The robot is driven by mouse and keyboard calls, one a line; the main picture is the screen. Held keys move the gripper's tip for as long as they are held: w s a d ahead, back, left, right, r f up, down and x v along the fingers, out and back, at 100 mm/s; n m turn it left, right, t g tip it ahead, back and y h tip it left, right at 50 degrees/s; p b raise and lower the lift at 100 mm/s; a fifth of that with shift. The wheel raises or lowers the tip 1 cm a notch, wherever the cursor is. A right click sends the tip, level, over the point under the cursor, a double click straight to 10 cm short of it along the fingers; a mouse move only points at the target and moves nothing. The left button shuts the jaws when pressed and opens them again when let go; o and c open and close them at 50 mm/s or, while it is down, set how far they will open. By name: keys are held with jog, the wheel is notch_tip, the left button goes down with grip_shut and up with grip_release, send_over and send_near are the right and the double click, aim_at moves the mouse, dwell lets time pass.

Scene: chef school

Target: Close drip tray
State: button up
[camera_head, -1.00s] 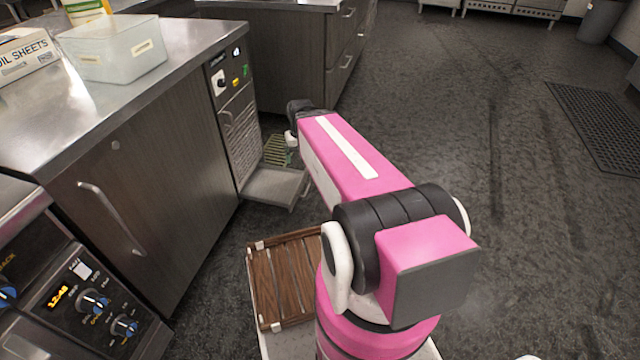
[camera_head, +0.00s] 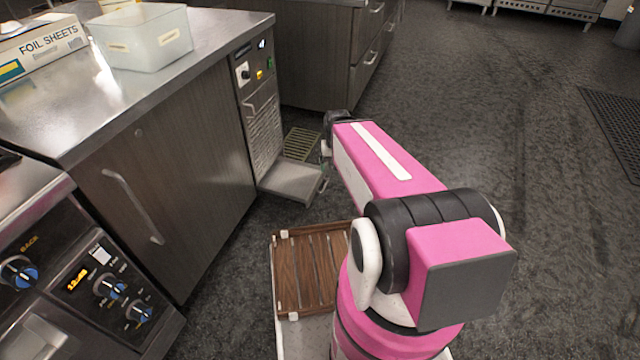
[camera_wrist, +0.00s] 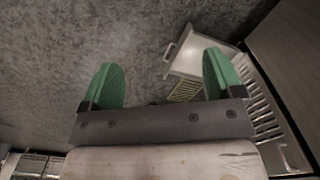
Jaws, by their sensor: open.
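The drip tray (camera_head: 291,181) is a shallow grey metal tray. It sticks out at floor level from the open bottom of the tall narrow machine (camera_head: 258,110). In the wrist view the tray (camera_wrist: 200,54) lies right of centre, partly behind my right green finger, with a handle-like loop on its outer edge. My gripper (camera_wrist: 161,70) is open, its two green fingers wide apart with nothing between them. In the head view it is mostly hidden by my pink arm, near the tray's outer right side. I cannot tell whether it touches the tray.
A yellowish slatted grate (camera_head: 302,143) shows at floor level behind the tray. A dark cabinet (camera_head: 185,150) with a steel counter stands left of the machine. More drawers (camera_head: 365,55) stand behind. The dark floor (camera_head: 490,120) to the right is open.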

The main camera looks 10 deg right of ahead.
jog(key=shift+w+f, duration=0.15)
jog(key=shift+w, duration=0.05)
jog(key=c, duration=0.5)
jog(key=shift+y, duration=0.6)
jog(key=w+f, duration=0.1)
jog(key=w, duration=0.1)
jog(key=w+f, duration=0.2)
jog(key=shift+d+f, duration=0.2)
jog(key=shift+f, duration=0.1)
grip_shut()
jog(key=w+d+f+m+t+y, duration=0.2)
jog(key=w+d+f, duration=0.2)
jog(key=w+f, duration=0.4)
jog(key=w+d+f+m+t+y, duration=0.1)
jog(key=w+d+f+m+y, duration=0.2)
jog(key=w+f, duration=0.5)
jog(key=w+d+f+m+t+y, duration=0.15)
jog(key=w+d+f, duration=0.35)
jog(key=f, duration=0.6)
send_near(320, 179)
jog(key=shift+n+y, duration=0.25)
jog(key=a+f, duration=0.1)
jog(key=w+f, duration=0.1)
jog(key=f, duration=0.1)
jog(key=a+f, duration=0.1)
jog(key=f, duration=0.1)
jog(key=shift+w+a, duration=0.15)
jog(key=shift+a, duration=0.25)
jog(key=shift+w+a, duration=0.35)
jog(key=shift+a, duration=0.25)
